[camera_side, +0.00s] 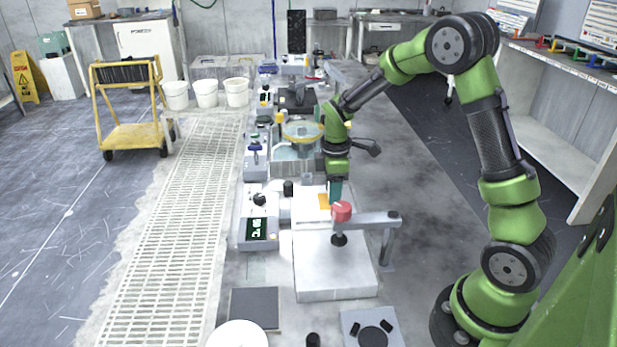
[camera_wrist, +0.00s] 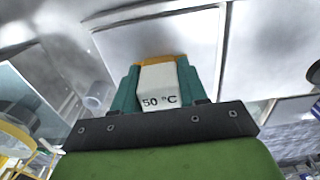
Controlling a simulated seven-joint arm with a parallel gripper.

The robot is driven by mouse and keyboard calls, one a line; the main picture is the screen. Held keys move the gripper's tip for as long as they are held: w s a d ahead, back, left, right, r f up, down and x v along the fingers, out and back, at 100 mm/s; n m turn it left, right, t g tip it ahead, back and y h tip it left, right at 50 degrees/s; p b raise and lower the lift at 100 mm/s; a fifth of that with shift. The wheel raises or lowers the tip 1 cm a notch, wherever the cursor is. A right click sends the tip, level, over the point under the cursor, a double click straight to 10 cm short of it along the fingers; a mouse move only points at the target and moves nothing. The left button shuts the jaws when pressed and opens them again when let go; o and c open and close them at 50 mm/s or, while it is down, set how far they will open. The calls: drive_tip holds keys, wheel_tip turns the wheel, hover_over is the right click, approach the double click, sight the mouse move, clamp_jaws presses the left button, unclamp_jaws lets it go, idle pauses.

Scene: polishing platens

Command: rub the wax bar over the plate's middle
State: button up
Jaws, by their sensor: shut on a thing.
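In the wrist view the wax bar (camera_wrist: 159,80) has a white face marked "50 °C" and an orange far edge. My gripper (camera_wrist: 160,88) is shut on it, with a teal finger on each side. In the side view my gripper (camera_side: 335,190) points down over the pale plate (camera_side: 305,211), and an orange part of the bar (camera_side: 323,201) shows beside the fingers. The plate (camera_wrist: 190,35) also shows as a grey square beyond the bar in the wrist view. I cannot tell whether the bar touches the plate.
A control box (camera_side: 257,228) with a lit display stands left of the plate. A white block (camera_side: 335,270) with a red-ended press arm (camera_side: 365,217) stands close in front of my gripper. A round yellow-rimmed platen (camera_side: 303,131) lies behind.

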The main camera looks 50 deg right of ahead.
sight(316, 197)
drive_tip(key=shift+s+d, duration=0.35)
drive_tip(key=shift+s, duration=0.05)
drive_tip(key=shift+w+a, duration=1.65)
drive_tip(key=shift+w, duration=0.05)
drive_tip(key=shift+s+d, duration=0.3)
drive_tip(key=shift+d, duration=0.5)
drive_tip(key=shift+s+d, duration=0.25)
drive_tip(key=shift+d, duration=0.5)
drive_tip(key=shift+s+d, duration=0.3)
drive_tip(key=shift+d, duration=0.5)
drive_tip(key=shift+w+a, duration=1.35)
drive_tip(key=shift+s+d, duration=1.35)
drive_tip(key=shift+w+a, duration=1.7)
drive_tip(key=shift+a, duration=0.05)
wheel_tip(316, 197, up, 8)
drive_tip(key=shift+r, duration=0.15)
drive_tip(key=shift+d, duration=0.1)
